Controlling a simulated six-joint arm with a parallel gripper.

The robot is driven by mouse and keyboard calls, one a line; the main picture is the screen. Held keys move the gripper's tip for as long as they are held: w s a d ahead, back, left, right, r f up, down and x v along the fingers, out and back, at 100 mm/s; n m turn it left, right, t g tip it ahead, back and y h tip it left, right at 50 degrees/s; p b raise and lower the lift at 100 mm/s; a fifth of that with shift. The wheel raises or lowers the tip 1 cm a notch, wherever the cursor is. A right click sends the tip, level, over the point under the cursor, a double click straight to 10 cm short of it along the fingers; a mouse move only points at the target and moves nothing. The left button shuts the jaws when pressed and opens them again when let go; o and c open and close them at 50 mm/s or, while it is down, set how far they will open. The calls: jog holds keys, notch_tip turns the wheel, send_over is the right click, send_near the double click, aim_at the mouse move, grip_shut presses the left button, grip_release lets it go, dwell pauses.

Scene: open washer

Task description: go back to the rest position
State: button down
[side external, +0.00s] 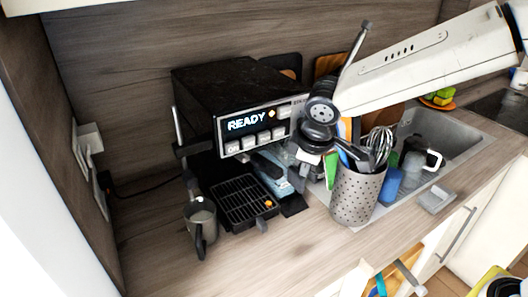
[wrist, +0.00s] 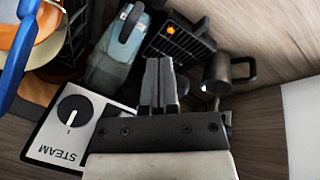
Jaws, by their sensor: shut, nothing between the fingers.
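My gripper (side external: 297,182) hangs in front of the right part of the black coffee machine (side external: 205,90), pointing down. In the wrist view its two fingers (wrist: 158,66) are together with nothing between them. The machine's display reads READY, and its buttons face the front. The wrist view shows its silver panel with a black knob marked STEAM (wrist: 72,128), close to the left of my gripper. My white forearm reaches in from the upper right, above the sink.
A perforated utensil holder (side external: 357,196) with a whisk stands right of my gripper. A metal jug (side external: 201,222) stands left of the black drip tray (side external: 235,211). The sink (side external: 462,133) lies at the right. The front counter is mostly clear.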

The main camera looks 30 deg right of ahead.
jog(key=s+d+f+m+g+y, duration=0.1)
jog(key=s+d+f+m, duration=0.6)
jog(key=s+d, duration=0.5)
jog(key=shift+s+d+f+m, duration=0.3)
jog(key=shift+d+f, duration=0.65)
jog(key=shift+d, duration=0.1)
